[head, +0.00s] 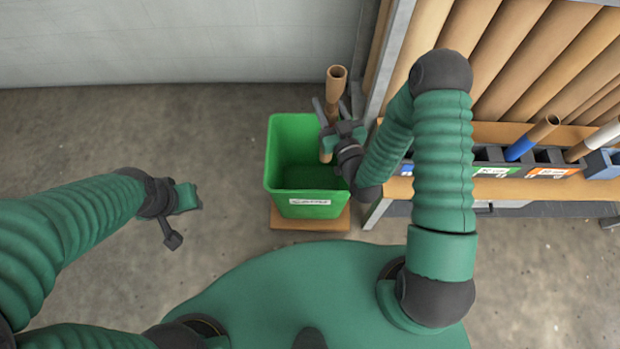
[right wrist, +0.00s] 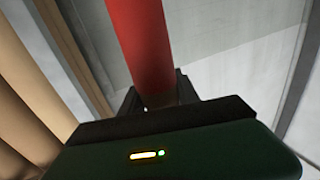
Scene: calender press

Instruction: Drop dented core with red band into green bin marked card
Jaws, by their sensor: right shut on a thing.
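My right gripper (head: 331,116) is shut on a brown cardboard core (head: 335,82), held near upright over the bin's right side. Its hollow top end points up, and its lower part shows beneath the hand. The core also shows in the right wrist view (right wrist: 146,45) as a red surface between the fingers. I see no dent from here. My left gripper (head: 179,218) hangs over bare floor left of the bin; its jaw opening is unclear.
The bin rests on a brown board (head: 285,222). A rack of long brown tubes (head: 495,45) stands at the right. Below it a wooden shelf has labelled dark slots with a blue-banded core (head: 522,147) and a white-banded one (head: 600,138). The floor left of the bin is clear.

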